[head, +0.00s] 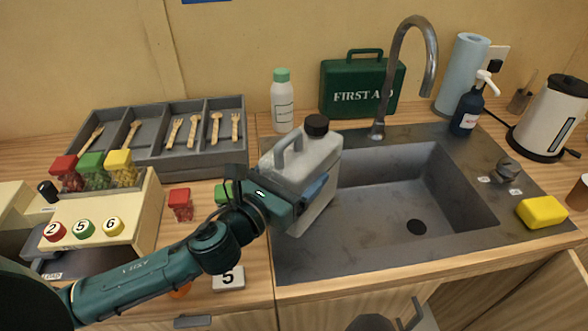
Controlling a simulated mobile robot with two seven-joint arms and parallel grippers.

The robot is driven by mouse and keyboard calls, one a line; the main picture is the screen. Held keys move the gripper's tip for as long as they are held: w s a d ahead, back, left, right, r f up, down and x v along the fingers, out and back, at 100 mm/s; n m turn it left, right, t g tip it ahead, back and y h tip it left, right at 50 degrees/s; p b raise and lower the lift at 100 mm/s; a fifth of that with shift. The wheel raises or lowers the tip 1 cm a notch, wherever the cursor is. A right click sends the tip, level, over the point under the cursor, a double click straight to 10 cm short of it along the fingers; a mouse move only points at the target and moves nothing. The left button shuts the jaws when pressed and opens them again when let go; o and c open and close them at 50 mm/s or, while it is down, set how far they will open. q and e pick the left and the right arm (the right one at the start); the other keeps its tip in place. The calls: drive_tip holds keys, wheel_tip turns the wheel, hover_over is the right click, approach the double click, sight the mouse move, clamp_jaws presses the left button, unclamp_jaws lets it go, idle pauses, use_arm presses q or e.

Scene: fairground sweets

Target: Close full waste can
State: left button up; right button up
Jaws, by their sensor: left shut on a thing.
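A pale grey jerry can (315,158) with a moulded handle stands or is held at the left edge of the sink, slightly tilted in the picture. A black cap (316,125) sits on its neck; I cannot tell how tight it is. My left gripper (308,193) is shut on the can's near side, its fingers partly hidden against the can. The can's base is near the sink rim, and I cannot tell whether it touches. My right gripper is not in view.
The sink (400,190) is empty under a tall tap (405,60). A white bottle (282,100) and green first-aid box (358,86) stand behind. A yellow sponge (541,211) lies right. A dark rounded thing and grey handle (412,313) show below the counter, cut off.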

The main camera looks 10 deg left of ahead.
use_arm(q)
drive_tip(key=shift+r, duration=0.15)
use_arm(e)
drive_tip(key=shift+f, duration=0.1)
use_arm(q)
drive_tip(key=o, duration=1.6)
drive_tip(key=shift+f, duration=0.3)
drive_tip(key=o, duration=0.3)
drive_tip(key=shift+o, duration=0.2)
drive_tip(key=shift+r, duration=0.1)
drive_tip(key=b+v, duration=0.2)
drive_tip(key=v, duration=1)
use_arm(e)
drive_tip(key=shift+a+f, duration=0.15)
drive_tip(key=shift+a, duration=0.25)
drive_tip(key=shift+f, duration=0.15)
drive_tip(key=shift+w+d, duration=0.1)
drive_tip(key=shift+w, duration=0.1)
